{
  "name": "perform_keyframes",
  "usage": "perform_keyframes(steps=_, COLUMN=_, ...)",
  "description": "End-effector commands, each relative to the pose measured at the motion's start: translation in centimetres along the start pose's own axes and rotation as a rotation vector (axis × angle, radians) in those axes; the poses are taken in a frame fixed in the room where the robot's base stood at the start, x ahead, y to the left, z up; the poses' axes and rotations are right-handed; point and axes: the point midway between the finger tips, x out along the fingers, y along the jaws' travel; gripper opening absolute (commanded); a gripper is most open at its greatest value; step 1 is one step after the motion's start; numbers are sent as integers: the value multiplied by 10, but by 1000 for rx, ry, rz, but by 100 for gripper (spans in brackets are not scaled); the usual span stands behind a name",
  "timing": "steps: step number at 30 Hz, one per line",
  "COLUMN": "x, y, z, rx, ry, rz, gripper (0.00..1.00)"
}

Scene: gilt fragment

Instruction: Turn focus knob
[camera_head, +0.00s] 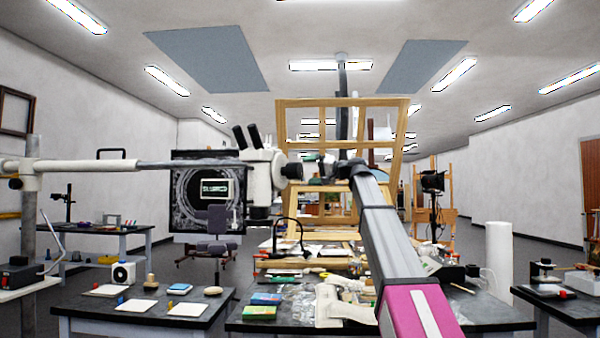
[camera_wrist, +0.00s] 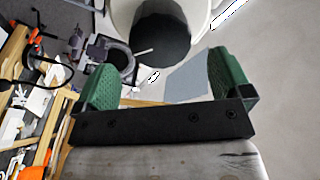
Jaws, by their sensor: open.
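A white stereo microscope (camera_head: 263,165) with black eyepieces hangs on a horizontal boom arm in the head view. Its dark focus knob (camera_head: 292,171) sticks out from the right side of the microscope body. My gripper (camera_head: 308,170) is just right of the knob, at the same height, with part of it hidden by my arm. In the wrist view my gripper (camera_wrist: 165,75) shows two green ridged fingers spread wide, with nothing between them. A round dark face with a pale rim (camera_wrist: 160,45), apparently the knob, is ahead of the fingers; I cannot tell contact.
The boom arm (camera_head: 190,164) runs left to a grey post (camera_head: 29,230). A wooden easel frame (camera_head: 340,104) rises behind my gripper. Below is a cluttered black table (camera_head: 245,325). A white cylinder (camera_head: 498,258) stands right.

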Motion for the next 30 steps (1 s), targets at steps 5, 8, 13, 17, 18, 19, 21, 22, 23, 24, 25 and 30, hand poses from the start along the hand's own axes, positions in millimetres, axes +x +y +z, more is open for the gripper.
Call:
perform_keyframes(steps=5, x=-25, y=0, z=1, rx=0, ry=0, rz=1, gripper=97)
perform_keyframes(steps=8, x=-32, y=0, z=0, rx=0, ry=0, rz=0, gripper=97)
perform_keyframes(steps=13, x=-36, y=0, z=0, rx=0, ry=-1, rz=-1, gripper=97)
perform_keyframes(steps=17, x=-35, y=0, z=0, rx=0, ry=-1, rz=-1, gripper=97)
perform_keyframes(steps=18, x=-35, y=0, z=0, rx=0, ry=-1, rz=-1, gripper=97)
perform_keyframes(steps=19, x=-35, y=0, z=0, rx=0, ry=-1, rz=-1, gripper=97)
perform_keyframes(steps=21, x=-35, y=0, z=0, rx=0, ry=-1, rz=0, gripper=97)
perform_keyframes(steps=22, x=-35, y=0, z=0, rx=0, ry=-1, rz=0, gripper=97)
perform_keyframes(steps=23, x=-35, y=0, z=0, rx=0, ry=-1, rz=0, gripper=97)
perform_keyframes(steps=24, x=-35, y=0, z=0, rx=0, ry=-1, rz=0, gripper=97)
perform_keyframes(steps=25, x=-35, y=0, z=0, rx=0, ry=-1, rz=0, gripper=97)
perform_keyframes(steps=30, x=-35, y=0, z=0, rx=0, ry=-1, rz=0, gripper=97)
